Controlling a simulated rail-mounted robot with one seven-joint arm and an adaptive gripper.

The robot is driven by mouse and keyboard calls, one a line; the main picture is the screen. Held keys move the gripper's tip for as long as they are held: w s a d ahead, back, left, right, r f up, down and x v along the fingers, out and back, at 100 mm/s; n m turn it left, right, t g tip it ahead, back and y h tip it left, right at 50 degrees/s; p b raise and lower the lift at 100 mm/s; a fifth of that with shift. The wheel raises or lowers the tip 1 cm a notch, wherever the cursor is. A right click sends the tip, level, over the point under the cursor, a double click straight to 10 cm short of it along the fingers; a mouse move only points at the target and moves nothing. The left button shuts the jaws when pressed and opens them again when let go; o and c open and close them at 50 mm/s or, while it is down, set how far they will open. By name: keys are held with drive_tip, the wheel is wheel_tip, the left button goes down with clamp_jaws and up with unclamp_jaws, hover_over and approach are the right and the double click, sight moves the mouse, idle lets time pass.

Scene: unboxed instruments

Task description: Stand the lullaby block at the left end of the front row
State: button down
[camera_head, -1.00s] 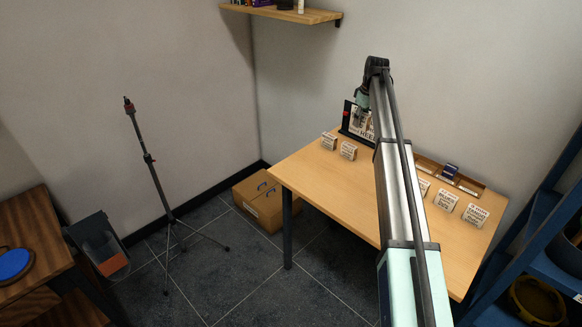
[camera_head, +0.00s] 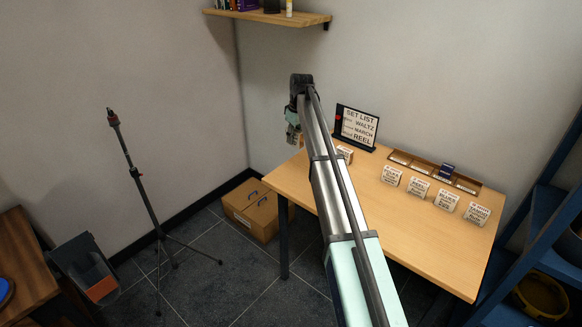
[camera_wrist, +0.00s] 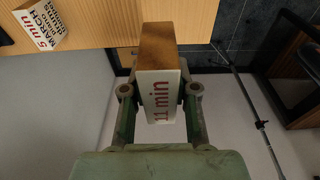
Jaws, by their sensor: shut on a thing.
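My gripper (camera_wrist: 160,98) is shut on a block (camera_wrist: 160,90) with a wood-brown face and a white face reading "11 min" in red. Its title is not legible to me, so I cannot tell whether it is the lullaby block. In the head view my gripper (camera_head: 293,132) is up near the table's left end, with the held block barely distinguishable. Several white lettered blocks stand in a slanting row on the table, the leftmost visible one here (camera_head: 391,176) and the rightmost here (camera_head: 476,214). Another block (camera_head: 345,153) stands farther left, partly behind my arm.
A black-framed set list sign (camera_head: 359,128) stands at the table's back. A wooden tray (camera_head: 400,157) behind the row holds a dark blue item (camera_head: 446,170). A tripod stand (camera_head: 140,180) and a cardboard box (camera_head: 255,208) are left of the table (camera_head: 400,230). A blue shelf rack (camera_head: 545,215) is at right.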

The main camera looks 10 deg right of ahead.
sight(292, 173)
wheel_tip(292, 173, down, 14)
drive_tip(key=shift+f+p, duration=0.15)
drive_tip(key=shift+p, duration=0.95)
drive_tip(key=shift+f, duration=0.15)
drive_tip(key=c, duration=0.9)
unclamp_jaws()
drive_tip(key=r, duration=0.4)
drive_tip(key=s+r+b, duration=0.1)
drive_tip(key=r, duration=0.3)
drive_tip(key=d+r+b, duration=0.1)
drive_tip(key=r, duration=0.3)
drive_tip(key=shift+s+r, duration=0.1)
drive_tip(key=shift+s, duration=0.05)
